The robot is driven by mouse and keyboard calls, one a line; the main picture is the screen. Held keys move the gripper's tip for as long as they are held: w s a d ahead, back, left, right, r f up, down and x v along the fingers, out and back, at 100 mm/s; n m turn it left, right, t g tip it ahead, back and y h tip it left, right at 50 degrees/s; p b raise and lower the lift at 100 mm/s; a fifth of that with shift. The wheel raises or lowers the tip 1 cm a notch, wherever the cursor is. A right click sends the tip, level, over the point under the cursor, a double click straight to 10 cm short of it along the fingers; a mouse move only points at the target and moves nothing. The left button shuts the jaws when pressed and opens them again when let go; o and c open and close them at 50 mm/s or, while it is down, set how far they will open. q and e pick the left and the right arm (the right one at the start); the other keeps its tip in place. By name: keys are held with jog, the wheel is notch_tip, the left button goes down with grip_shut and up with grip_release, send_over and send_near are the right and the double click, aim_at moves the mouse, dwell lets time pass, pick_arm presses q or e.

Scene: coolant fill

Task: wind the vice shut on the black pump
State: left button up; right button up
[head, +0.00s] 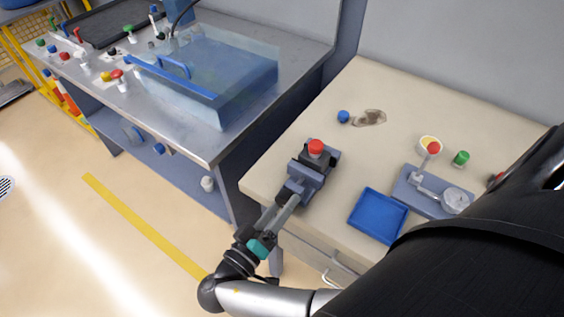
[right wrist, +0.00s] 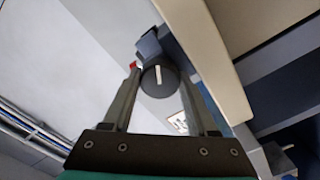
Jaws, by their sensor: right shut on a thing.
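The black pump (head: 315,161) with its red cap (head: 316,147) stands upright in the grey-blue vice (head: 309,181), near the left front edge of the beige bench. Whether the jaws touch the pump is too small to tell. My right gripper (head: 289,199) reaches the front end of the vice from below. In the right wrist view, its fingers (right wrist: 160,88) lie on either side of the vice's dark round knob (right wrist: 158,80), which bears a white stripe. It is shut on this knob. The gripper partly hides the knob in the head view. My left gripper is not in view.
A blue tray (head: 377,215) and a grey plate with a lever fixture (head: 432,192) are to the right. A blue ball (head: 343,116), a dark stain and a green-capped item (head: 461,158) lie farther back. A metal workstation (head: 215,140) with a clear-covered blue box stands left, across a gap.

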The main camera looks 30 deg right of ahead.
jog(key=shift+d, duration=0.1)
jog(key=o, duration=1.4)
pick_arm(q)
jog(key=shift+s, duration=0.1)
